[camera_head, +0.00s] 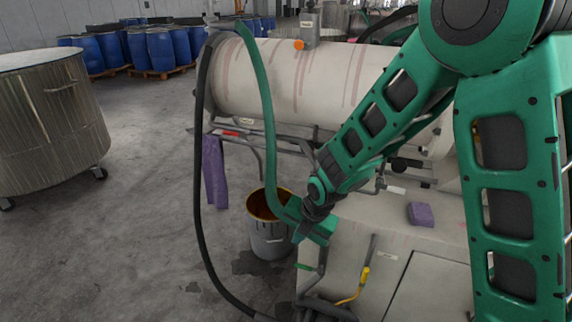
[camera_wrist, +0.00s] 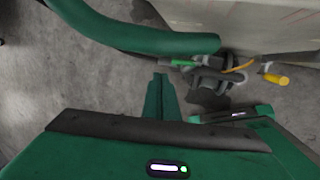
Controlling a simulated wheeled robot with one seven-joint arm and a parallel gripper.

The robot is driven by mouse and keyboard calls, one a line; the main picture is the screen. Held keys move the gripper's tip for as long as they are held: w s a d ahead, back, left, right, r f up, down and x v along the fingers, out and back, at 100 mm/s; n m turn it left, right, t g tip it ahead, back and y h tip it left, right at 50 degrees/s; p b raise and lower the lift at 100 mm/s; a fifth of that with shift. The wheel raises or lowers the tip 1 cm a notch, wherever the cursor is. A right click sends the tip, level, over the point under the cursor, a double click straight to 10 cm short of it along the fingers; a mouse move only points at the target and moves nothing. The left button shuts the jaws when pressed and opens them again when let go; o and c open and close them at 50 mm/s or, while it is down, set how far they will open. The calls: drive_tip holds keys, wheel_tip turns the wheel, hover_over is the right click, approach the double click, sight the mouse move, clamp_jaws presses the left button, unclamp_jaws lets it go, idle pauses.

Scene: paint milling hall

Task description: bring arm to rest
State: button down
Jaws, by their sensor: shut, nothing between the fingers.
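My gripper shows in the wrist view (camera_wrist: 160,78) with its green fingers together and nothing between them. In the head view my arm reaches down and left from the upper right, and my green gripper (camera_head: 312,228) hangs beside the front left corner of the pale machine cabinet (camera_head: 430,250). The fingertips are hard to make out there. A thick green hose (camera_head: 268,110) curves down close to my gripper; I cannot tell whether they touch. It also crosses the top of the wrist view (camera_wrist: 130,35).
A bucket with brown contents (camera_head: 268,238) stands left of my gripper. A black hose (camera_head: 200,180) hangs farther left. A horizontal pale drum (camera_head: 290,80) lies behind my arm. A yellow-handled valve (camera_head: 364,276) and pipes sit below. A large metal vat (camera_head: 50,125) stands on open floor at left.

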drive_tip(key=s+d+r+m+h, duration=0.1)
drive_tip(key=s+d+r+m, duration=0.1)
drive_tip(key=d+r+m, duration=0.35)
drive_tip(key=s+d+r+m+g+h, duration=0.1)
drive_tip(key=s+d+r+m, duration=0.15)
drive_tip(key=d+m, duration=0.55)
drive_tip(key=s+d+r+m, duration=0.3)
drive_tip(key=d, duration=0.7)
drive_tip(key=s+d+r+m+g, duration=0.1)
drive_tip(key=s+d+r+m, duration=0.1)
drive_tip(key=s+m, duration=0.4)
drive_tip(key=s+d+r+m+g, duration=0.1)
drive_tip(key=s+d+r+m, duration=0.1)
drive_tip(key=s+d+m, duration=0.3)
drive_tip(key=s+d+r+m, duration=0.2)
drive_tip(key=s+d+m, duration=0.2)
drive_tip(key=s+m, duration=0.5)
drive_tip(key=shift+s+r+g, duration=0.25)
drive_tip(key=shift+s+g, duration=0.15)
drive_tip(key=shift+s, duration=0.35)
drive_tip(key=shift+m, duration=0.25)
drive_tip(key=shift+w+f, duration=0.25)
drive_tip(key=shift+w, duration=0.4)
